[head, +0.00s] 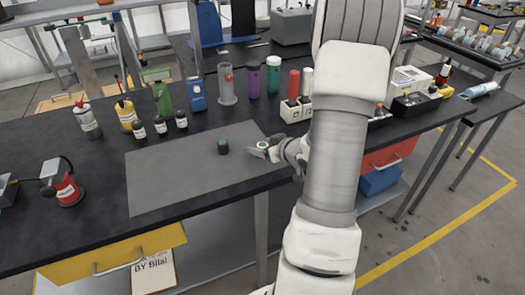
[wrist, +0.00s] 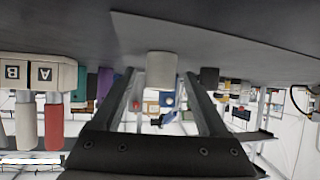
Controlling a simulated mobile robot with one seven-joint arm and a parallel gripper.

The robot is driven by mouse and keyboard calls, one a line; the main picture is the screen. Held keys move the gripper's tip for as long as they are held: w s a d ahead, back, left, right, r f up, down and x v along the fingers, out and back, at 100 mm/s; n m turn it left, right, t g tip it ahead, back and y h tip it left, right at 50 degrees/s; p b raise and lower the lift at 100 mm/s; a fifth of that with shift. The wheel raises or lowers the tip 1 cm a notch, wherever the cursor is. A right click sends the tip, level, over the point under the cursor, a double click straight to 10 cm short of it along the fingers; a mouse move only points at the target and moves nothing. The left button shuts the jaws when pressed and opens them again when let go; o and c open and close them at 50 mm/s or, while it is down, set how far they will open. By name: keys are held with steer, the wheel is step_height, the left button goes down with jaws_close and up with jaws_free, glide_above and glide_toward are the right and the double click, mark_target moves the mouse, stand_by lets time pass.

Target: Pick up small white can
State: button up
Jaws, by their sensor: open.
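A small white can (head: 262,146) with a green mark on top stands on the grey mat (head: 165,172) near its right edge. In the wrist view, which is upside down, the can (wrist: 162,66) appears centred between my fingertips, with a gap on each side. I cannot tell whether it is between the tips or just beyond them. My gripper (wrist: 159,86) is open and empty. In the head view my gripper (head: 266,152) is low at the mat's right edge and partly hides the can.
A dark can (head: 223,146) with a green top stands left of the white one; it also shows in the wrist view (wrist: 209,77). Bottles (head: 126,115) and a labelled rack (head: 294,110) line the back. The mat's front left is clear.

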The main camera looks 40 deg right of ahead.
jaws_close()
stand_by(0.4)
